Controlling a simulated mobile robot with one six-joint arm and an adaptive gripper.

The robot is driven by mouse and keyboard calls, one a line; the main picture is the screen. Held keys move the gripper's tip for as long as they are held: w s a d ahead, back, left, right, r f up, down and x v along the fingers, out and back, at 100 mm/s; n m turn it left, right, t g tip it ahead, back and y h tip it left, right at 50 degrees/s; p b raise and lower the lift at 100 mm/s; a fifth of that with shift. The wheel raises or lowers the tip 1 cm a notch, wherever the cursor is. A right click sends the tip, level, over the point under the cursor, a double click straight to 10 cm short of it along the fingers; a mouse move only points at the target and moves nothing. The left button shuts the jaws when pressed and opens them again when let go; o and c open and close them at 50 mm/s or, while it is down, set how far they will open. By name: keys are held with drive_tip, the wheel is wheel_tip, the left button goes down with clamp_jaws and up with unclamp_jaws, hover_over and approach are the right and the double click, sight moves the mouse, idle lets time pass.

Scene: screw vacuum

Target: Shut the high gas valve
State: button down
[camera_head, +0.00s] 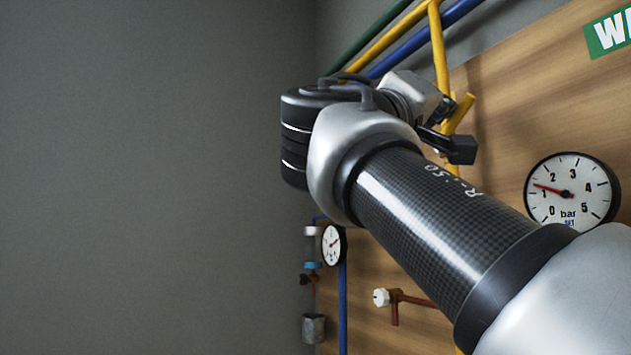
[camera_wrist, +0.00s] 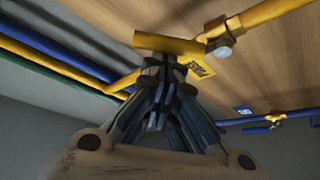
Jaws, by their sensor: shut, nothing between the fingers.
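The yellow gas pipe (camera_head: 437,45) runs down the wooden board in the head view. Its yellow lever handle (camera_head: 460,113) sticks out at a slant to the pipe, partly hidden by my wrist. In the wrist view the handle (camera_wrist: 165,43) lies across the top middle, at an angle to the yellow pipe (camera_wrist: 268,14), beside the valve's round metal end (camera_wrist: 222,52). My gripper (camera_wrist: 163,64) is shut and empty, its tips just below the handle in that view. I cannot tell whether they touch it. In the head view my gripper (camera_head: 452,147) is beside the handle.
Blue (camera_head: 415,42) and green (camera_head: 365,40) pipes run along the wall above. A pressure gauge (camera_head: 572,190) sits at right, with a smaller gauge (camera_head: 333,244) and a white-knobbed tap (camera_head: 382,297) below. The left side is clear.

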sight(461, 111)
drive_tip(key=m+g+h+b, duration=0.1)
drive_tip(key=m, duration=0.2)
drive_tip(key=s+f+m+g+h+b, duration=0.1)
drive_tip(key=m+g+h+b, duration=0.1)
drive_tip(key=m, duration=0.1)
drive_tip(key=f+m+g+h+b, duration=0.1)
drive_tip(key=m+b, duration=0.1)
drive_tip(key=m, duration=0.1)
drive_tip(key=shift+s+d+f+g, duration=0.25)
drive_tip(key=shift+s+d+g, duration=0.1)
drive_tip(key=shift+g, duration=0.05)
drive_tip(key=shift+f, duration=0.2)
drive_tip(key=shift+s+d+b, duration=0.1)
drive_tip(key=shift+s+b, duration=0.1)
drive_tip(key=shift+b, duration=0.1)
